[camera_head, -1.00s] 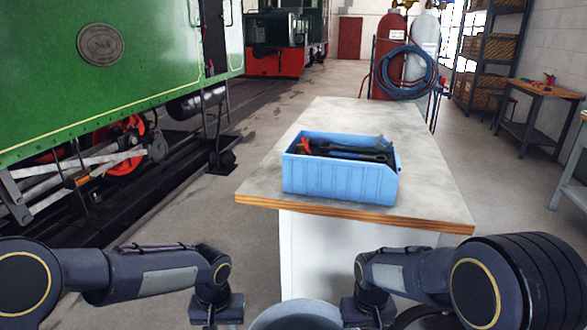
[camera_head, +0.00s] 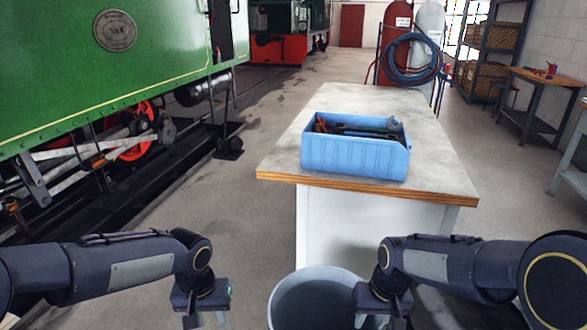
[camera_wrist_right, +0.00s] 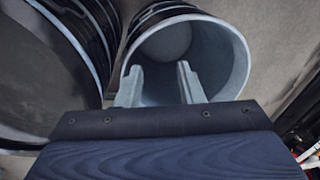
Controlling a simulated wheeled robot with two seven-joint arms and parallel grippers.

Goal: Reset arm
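My left gripper (camera_head: 203,310) hangs down at the bottom of the head view, left of a grey bucket. Its fingers are mostly cut off by the picture edge. My right gripper (camera_head: 378,312) hangs down beside the bucket's right rim in the head view. In the right wrist view its two pale fingers (camera_wrist_right: 160,88) are apart with nothing between them, seen in front of a round grey container (camera_wrist_right: 222,62). No object shows in either gripper.
The grey bucket (camera_head: 315,290) stands close in front of me. Beyond it is a worktable (camera_head: 275,165) with a blue bin (camera_head: 352,157) of tools. A green locomotive (camera_head: 110,85) stands left; gas cylinders (camera_head: 393,45) stand behind. Floor left of the table is clear.

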